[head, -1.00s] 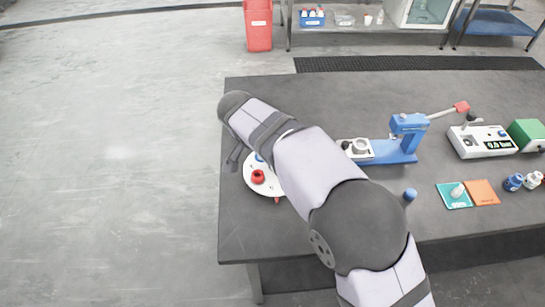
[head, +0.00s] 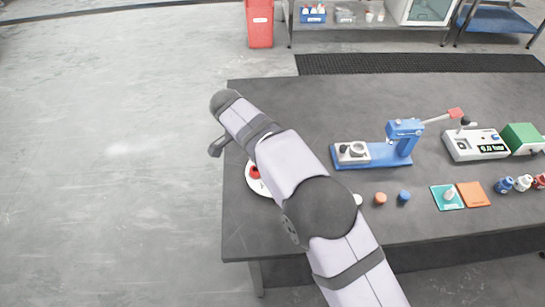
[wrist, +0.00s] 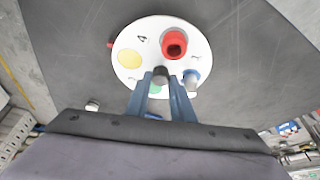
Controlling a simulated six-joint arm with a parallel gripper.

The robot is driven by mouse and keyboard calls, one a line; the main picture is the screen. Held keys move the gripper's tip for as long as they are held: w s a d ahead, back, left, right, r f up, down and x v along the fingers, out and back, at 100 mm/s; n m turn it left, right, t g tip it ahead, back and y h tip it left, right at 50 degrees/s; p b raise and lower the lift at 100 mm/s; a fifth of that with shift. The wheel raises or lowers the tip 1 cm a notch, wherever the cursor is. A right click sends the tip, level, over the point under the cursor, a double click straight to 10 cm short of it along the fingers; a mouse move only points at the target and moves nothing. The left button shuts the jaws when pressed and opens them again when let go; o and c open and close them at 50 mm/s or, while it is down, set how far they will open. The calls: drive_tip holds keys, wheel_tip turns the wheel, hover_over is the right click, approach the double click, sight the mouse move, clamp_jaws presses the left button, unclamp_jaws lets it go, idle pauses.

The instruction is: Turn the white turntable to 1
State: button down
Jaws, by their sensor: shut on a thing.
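The white turntable (wrist: 133,30) lies in the middle of the wrist view; it shows partly in the head view (head: 251,185), the rest hidden by my arm. It bears a red cup (wrist: 174,44), a yellow disc (wrist: 130,59), a small blue-and-white item (wrist: 191,78) and a green patch partly behind my fingers. A "4" is readable near its upper left; other marks are unclear. A dark grey post (wrist: 160,73) stands up from it. My gripper (wrist: 160,83) is shut on this post. A small red tab (wrist: 109,45) sits at the turntable's left edge.
The dark table (head: 285,90) extends right. A blue press (head: 403,135) and a white scale (head: 475,143) stand there. The table's left edge is close to the turntable.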

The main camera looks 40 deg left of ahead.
drive_tip(key=shift+w+r+m+g+h+p, duration=0.1)
drive_tip(key=shift+m+g+h+p, duration=0.05)
drive_tip(key=shift+m+p, duration=0.55)
drive_tip(key=shift+r+m+g+h+p, duration=0.15)
drive_tip(key=shift+m+p, duration=0.35)
drive_tip(key=shift+p, duration=0.3)
drive_tip(key=shift+a+f+m+h+p, duration=0.1)
drive_tip(key=shift+f+m+h+p, duration=0.15)
drive_tip(key=shift+m+p, duration=0.55)
drive_tip(key=c, duration=1.5)
unclamp_jaws()
drive_tip(key=shift+c, duration=0.2)
drive_tip(key=shift+r, duration=0.1)
drive_tip(key=shift+r, duration=0.5)
wheel_tip(320, 180, up, 9)
drive_tip(key=p, duration=0.4)
